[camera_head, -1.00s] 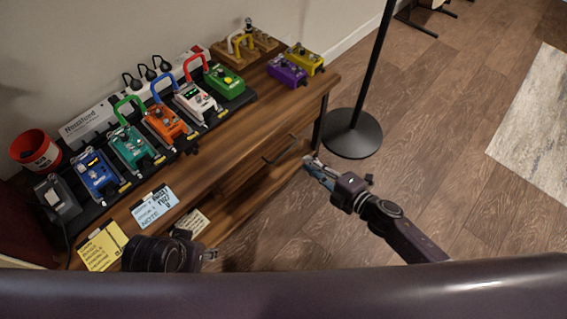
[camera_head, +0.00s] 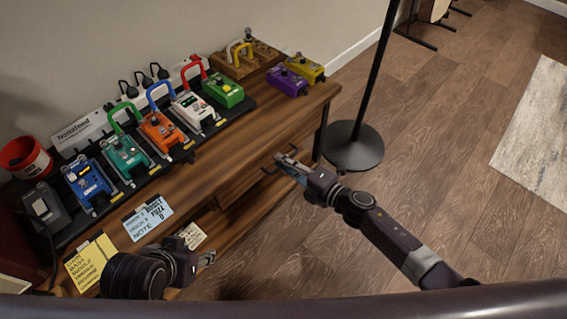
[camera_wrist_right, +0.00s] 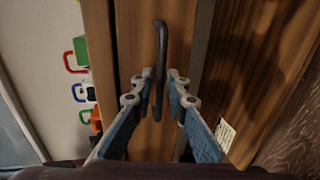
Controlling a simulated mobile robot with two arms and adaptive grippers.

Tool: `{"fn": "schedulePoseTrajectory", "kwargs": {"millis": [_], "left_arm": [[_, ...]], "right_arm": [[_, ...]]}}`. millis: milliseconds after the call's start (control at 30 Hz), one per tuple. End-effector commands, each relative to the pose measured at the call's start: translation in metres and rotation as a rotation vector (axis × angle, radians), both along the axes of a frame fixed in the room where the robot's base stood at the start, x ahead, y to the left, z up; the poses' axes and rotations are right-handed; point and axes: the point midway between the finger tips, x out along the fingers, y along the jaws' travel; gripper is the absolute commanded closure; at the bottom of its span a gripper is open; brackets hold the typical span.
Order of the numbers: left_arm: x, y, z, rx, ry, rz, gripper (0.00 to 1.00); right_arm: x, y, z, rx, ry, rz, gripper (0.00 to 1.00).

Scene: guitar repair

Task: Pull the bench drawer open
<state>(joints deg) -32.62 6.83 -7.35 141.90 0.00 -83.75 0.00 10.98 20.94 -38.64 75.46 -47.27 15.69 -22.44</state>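The wooden bench (camera_head: 215,150) runs diagonally across the left of the head view. Its drawer front (camera_wrist_right: 133,40) shows in the right wrist view with a dark bar handle (camera_wrist_right: 160,45). The drawer looks closed. My right gripper (camera_head: 280,160) is at the drawer front in the head view and partly hides the handle. In the right wrist view the fingers (camera_wrist_right: 160,75) are open, one on each side of the handle, with small gaps beside it. My left gripper (camera_head: 207,258) is low at the bench's near front edge, away from the handle; its fingers are too small to judge.
Several pedals, such as the orange one (camera_head: 162,132), stand on the bench top. A blue note (camera_head: 148,219) and a yellow note (camera_head: 91,264) lie at its front left. A black floor stand (camera_head: 352,146) stands beyond the bench's right end. The floor in front is clear.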

Motion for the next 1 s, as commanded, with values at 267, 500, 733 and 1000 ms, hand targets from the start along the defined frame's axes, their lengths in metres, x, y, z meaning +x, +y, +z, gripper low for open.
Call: {"fn": "schedulePoseTrajectory", "kwargs": {"millis": [267, 500, 733, 1000], "left_arm": [[0.0, 0.0, 0.0, 0.0, -0.001, 0.0, 0.6], [0.0, 0.0, 0.0, 0.0, -0.001, 0.0, 0.6], [0.0, 0.0, 0.0, 0.0, -0.001, 0.0, 0.6], [-0.016, 0.004, -0.003, 0.012, 0.066, 0.005, 0.6]], "right_arm": [[0.0, 0.0, 0.0, 0.0, 0.001, 0.0, 0.94], [0.0, 0.0, 0.0, 0.0, 0.001, 0.0, 1.0], [0.0, -0.001, 0.0, 0.0, 0.001, -0.001, 1.0], [-0.015, -0.014, -0.001, -0.001, 0.004, 0.0, 1.0]]}}
